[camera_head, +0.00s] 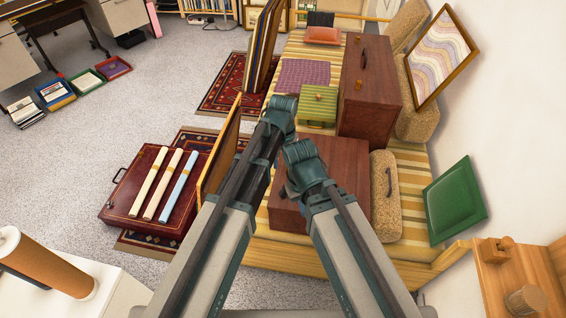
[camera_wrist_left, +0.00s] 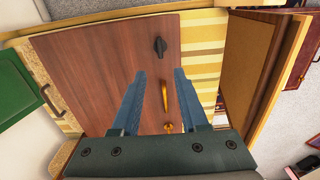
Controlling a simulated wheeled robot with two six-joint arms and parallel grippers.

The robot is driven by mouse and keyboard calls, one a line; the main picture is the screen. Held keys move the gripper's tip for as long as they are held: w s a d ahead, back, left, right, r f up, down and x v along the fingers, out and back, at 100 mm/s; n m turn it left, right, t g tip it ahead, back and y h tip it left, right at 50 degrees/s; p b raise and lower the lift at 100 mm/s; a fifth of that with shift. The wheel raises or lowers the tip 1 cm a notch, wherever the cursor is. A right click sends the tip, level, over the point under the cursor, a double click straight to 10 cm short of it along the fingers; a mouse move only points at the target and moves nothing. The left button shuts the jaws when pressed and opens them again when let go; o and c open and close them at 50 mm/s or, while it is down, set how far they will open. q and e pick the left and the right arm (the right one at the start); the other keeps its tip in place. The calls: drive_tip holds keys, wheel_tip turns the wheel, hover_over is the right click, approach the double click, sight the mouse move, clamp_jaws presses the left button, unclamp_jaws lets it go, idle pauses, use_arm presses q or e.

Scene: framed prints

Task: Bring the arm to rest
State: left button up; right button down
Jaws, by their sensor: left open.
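My left gripper (camera_wrist_left: 160,74) is open in the left wrist view, with nothing between its two blue fingers. The gap between fingers and box cannot be judged. In the head view my two arms reach up from the bottom over the striped cover. The brown box (camera_head: 345,160) shows behind and between them, partly hidden. My arms' own links hide the jaws there, and the right jaws cannot be made out.
A framed board (camera_head: 220,150) stands close left of my left arm. A tan case (camera_head: 385,205) lies right of the box, and a green panel (camera_head: 455,200) leans at the wall. A dark red case (camera_head: 125,200) bears rolled prints. Grey carpet (camera_head: 130,110) is open at left.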

use_arm(q)
drive_tip(key=shift+r, duration=0.15)
drive_tip(key=s+a+r+p, duration=0.3)
drive_tip(key=s+r+p, duration=0.2)
drive_tip(key=s, duration=0.3)
drive_tip(key=s+a+r+m+y+p, duration=0.1)
drive_tip(key=s+a+r+p, duration=0.2)
drive_tip(key=s+r+p, duration=0.3)
drive_tip(key=s, duration=0.2)
drive_tip(key=shift+s+r+m, duration=0.15)
drive_tip(key=shift+s+m, duration=0.15)
